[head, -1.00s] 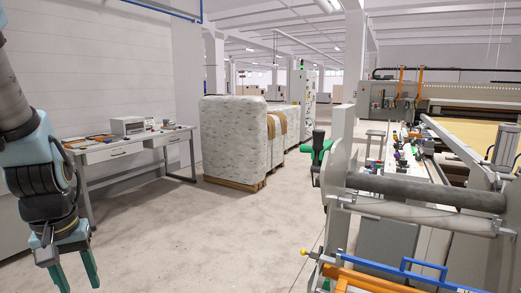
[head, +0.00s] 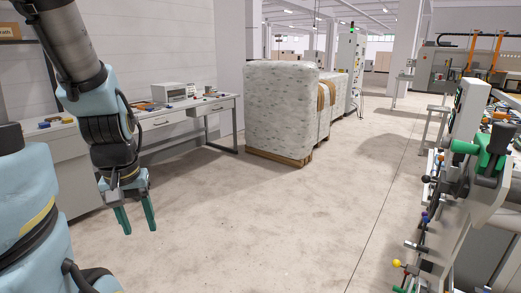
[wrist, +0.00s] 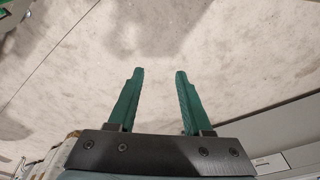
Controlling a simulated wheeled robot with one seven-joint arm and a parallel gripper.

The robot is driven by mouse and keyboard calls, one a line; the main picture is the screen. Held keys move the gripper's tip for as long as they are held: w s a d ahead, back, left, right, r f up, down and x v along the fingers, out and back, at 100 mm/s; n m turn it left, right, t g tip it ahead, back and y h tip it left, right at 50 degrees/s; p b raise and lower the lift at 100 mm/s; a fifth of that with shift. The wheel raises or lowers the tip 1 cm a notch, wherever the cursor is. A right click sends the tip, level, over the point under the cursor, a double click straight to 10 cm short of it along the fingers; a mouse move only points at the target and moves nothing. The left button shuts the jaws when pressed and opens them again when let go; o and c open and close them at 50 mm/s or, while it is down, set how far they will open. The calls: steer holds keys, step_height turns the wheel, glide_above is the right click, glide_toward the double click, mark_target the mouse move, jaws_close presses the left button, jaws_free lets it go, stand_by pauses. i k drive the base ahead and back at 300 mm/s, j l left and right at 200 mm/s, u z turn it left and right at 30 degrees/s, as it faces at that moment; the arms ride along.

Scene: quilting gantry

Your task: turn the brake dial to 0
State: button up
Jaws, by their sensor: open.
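My gripper (head: 136,218) hangs at the left of the head view, pointing down in front of the workbench. Its two green fingers are apart with nothing between them. They also show in the wrist view (wrist: 160,80), above bare floor. I cannot make out a brake dial with a readable scale in either view. The gantry machine's end (head: 462,205) stands at the right edge of the head view, well apart from my gripper. It carries a green handle (head: 464,147) and several small knobs and levers, including a yellow knob (head: 396,263).
A grey workbench (head: 180,121) stands along the left wall. A wrapped bale (head: 279,110) on a wooden pallet (head: 279,158) stands at mid-distance. Open concrete floor (head: 300,225) lies between the bench and the machine. A grey cabinet (head: 350,70) stands farther back.

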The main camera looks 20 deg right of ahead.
mark_target(445, 141)
steer(key=i+l+z, duration=0.15)
steer(key=i+z, duration=0.25)
steer(key=i, duration=0.25)
steer(key=i+z, duration=0.4)
steer(key=i, duration=0.2)
steer(key=i+j+z, duration=0.4)
steer(key=i, duration=0.2)
steer(key=i+z, duration=0.3)
steer(key=i, duration=0.2)
steer(key=i+z, duration=0.3)
steer(key=i, duration=0.15)
